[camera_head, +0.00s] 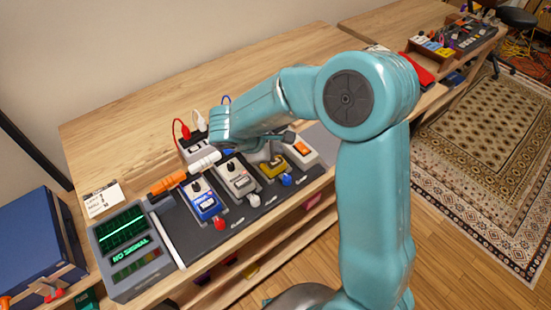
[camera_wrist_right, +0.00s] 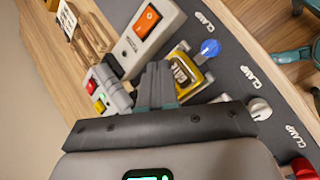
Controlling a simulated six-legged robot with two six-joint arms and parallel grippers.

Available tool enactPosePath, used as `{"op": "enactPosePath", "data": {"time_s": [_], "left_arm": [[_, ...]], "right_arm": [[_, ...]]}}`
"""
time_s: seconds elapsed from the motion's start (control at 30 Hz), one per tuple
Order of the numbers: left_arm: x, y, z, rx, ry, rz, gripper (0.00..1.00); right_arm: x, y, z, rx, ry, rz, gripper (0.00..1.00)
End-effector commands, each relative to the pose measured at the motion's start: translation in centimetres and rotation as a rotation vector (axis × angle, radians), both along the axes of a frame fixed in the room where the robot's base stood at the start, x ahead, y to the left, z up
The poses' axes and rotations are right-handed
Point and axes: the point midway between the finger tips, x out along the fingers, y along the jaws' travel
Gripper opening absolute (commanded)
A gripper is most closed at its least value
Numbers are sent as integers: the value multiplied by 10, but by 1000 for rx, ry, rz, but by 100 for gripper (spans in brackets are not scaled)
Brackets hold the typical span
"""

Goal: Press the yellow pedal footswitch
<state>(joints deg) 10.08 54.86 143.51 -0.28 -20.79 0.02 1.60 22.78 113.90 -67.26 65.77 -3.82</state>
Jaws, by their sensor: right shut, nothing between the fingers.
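The yellow pedal (camera_head: 272,170) stands on the dark pedalboard (camera_head: 172,232), between a grey pedal and a white pedal. My right arm reaches over the board, and my right gripper (camera_head: 270,156) is at the back part of the yellow pedal, partly covering it. My left gripper is not in view.
The grey pedal (camera_head: 238,180) and blue pedal (camera_head: 206,204) stand left of the yellow one. The white pedal with an orange switch (camera_head: 302,150) is close on its right. Cables and a plug box (camera_head: 193,150) lie behind. A "NO SIGNAL" display (camera_head: 128,250) stands left.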

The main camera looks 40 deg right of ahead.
Motion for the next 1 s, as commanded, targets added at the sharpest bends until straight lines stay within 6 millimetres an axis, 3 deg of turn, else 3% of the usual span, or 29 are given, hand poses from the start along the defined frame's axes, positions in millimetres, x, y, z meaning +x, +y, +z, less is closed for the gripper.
{"op": "enactPosePath", "data": {"time_s": [0.03,0.33,1.0], "left_arm": [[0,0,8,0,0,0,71],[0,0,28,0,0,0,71],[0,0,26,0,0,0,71]], "right_arm": [[0,0,10,0,-2,0,0],[0,0,37,0,0,0,0],[0,0,37,0,0,0,0]]}}
